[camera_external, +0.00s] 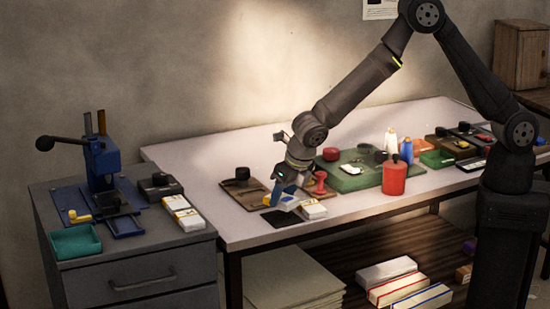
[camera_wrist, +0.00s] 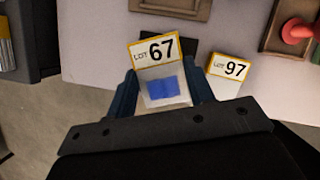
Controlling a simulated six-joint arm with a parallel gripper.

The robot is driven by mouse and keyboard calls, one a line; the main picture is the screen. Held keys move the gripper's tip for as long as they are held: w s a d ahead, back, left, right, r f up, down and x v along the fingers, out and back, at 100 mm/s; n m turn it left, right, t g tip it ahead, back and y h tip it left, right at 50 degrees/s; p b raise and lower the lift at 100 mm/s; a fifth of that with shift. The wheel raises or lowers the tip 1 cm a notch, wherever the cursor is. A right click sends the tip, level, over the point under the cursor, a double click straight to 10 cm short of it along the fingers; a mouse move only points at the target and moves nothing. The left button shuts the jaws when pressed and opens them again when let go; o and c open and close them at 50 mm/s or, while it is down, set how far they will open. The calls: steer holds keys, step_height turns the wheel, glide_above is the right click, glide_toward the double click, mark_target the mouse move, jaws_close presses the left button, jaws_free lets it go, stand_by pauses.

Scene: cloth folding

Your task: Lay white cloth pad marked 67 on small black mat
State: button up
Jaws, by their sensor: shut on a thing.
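The white cloth pad marked 67 (camera_wrist: 162,78) has a yellow-edged label and a blue patch. In the wrist view it sits between the two blue fingers of my gripper (camera_wrist: 163,92), which is shut on it. In the outside view my gripper (camera_external: 284,197) is low over the front of the table, and part of the pad (camera_external: 288,205) shows beneath it. The small black mat (camera_external: 281,218) lies flat at the table's front edge, just below the gripper in the picture. I cannot tell how high the pad is above the table.
A brown tray (camera_external: 240,193), a red stamp (camera_external: 319,183), a green board (camera_external: 350,178) and a red bottle (camera_external: 394,176) stand nearby. The table's left front is clear.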

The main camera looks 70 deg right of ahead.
mark_target(287, 199)
steer(key=shift+f, duration=1.75)
steer(key=shift+f, duration=0.15)
steer(key=o, duration=1)
steer(key=shift+c, duration=0.2)
steer(key=v, duration=1.2)
